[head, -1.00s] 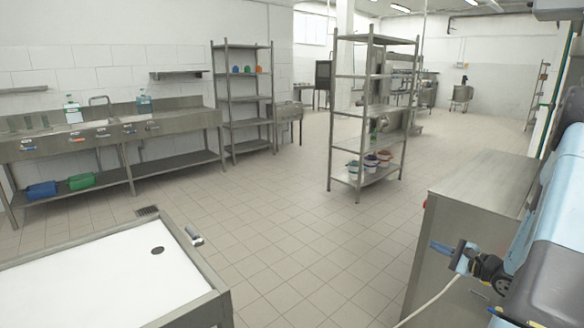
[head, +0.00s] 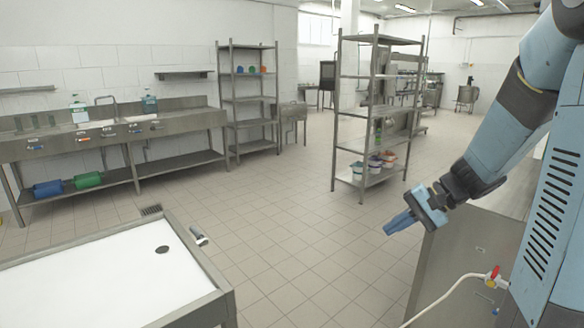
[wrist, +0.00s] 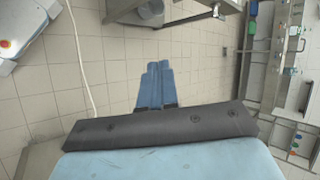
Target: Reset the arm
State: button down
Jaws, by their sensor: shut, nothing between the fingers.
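My gripper (head: 400,222) has blue fingers and hangs in the air at the right of the head view, over the floor and beside the steel cabinet. In the wrist view my gripper (wrist: 158,68) shows its two blue fingers side by side, closed together with nothing between them. My arm comes down to it from the upper right of the head view. The gripper touches nothing that I can see.
A steel cabinet (head: 452,262) stands just right of the gripper, with a white hose (head: 442,297) and a red valve handle. A white-topped table (head: 90,285) is at lower left. A shelf rack (head: 347,130) stands behind. The tiled floor (head: 270,215) between is clear.

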jog(key=s+r+n+t+h, duration=0.3)
jog(key=s+r+n+h, duration=0.3)
jog(key=s, duration=1)
jog(key=shift+s+a+r+h, duration=0.25)
jog(key=shift+r+h, duration=1.25)
jog(key=shift+r, duration=0.8)
